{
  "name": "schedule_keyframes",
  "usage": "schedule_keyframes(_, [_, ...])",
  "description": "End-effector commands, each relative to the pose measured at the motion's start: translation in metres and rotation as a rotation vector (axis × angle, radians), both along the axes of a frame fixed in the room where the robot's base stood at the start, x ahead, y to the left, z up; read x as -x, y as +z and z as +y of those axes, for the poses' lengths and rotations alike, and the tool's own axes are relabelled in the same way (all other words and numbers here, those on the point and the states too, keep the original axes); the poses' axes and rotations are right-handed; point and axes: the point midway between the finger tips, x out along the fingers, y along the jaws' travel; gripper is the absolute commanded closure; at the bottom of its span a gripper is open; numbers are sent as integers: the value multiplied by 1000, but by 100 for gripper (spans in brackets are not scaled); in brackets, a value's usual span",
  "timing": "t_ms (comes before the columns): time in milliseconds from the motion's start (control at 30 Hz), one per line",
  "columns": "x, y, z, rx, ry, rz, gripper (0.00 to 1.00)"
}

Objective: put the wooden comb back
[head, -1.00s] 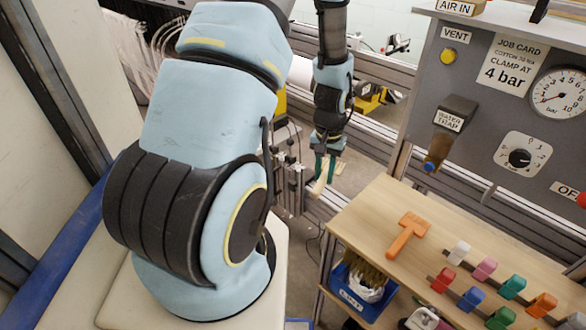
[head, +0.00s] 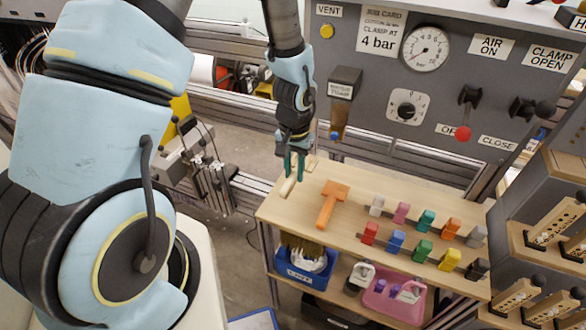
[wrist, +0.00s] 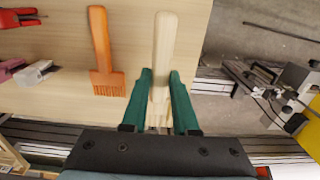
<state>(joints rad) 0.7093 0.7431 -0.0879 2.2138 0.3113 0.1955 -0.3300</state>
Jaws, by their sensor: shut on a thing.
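The pale wooden comb (head: 288,187) is in my gripper (head: 294,174), at the back left corner of the wooden bench top (head: 335,238). In the wrist view the green fingers of my gripper (wrist: 160,78) are shut on the comb, and its smooth pale handle (wrist: 164,35) sticks out past the fingertips. The comb's other end is mostly hidden between the fingers. I cannot tell whether the comb touches the bench. An orange comb (head: 328,205) lies flat on the bench to the right of my gripper; it also shows in the wrist view (wrist: 103,60).
Several coloured blocks, one blue (head: 396,241), stand in two rows at the bench's right. Below are a blue bin (head: 300,276) and a pink bin (head: 395,303). A grey control panel (head: 430,100) rises behind. The bench's front left is clear.

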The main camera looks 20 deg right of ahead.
Motion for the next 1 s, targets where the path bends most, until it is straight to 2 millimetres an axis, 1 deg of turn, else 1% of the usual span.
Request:
schedule_keyframes(33, [0, -11, 0, -1, 0, 1, 100])
schedule_keyframes(100, [0, -20, 0, 0, -1, 0, 100])
schedule_keyframes(400, [0, -53, 0, 0, -1, 0, 100])
schedule_keyframes(500, [0, -60, 0, 0, 0, 0, 100])
schedule_keyframes(667, [0, -65, 0, 0, 0, 0, 100])
schedule_keyframes(1000, [0, -64, 0, 0, 0, 0, 100])
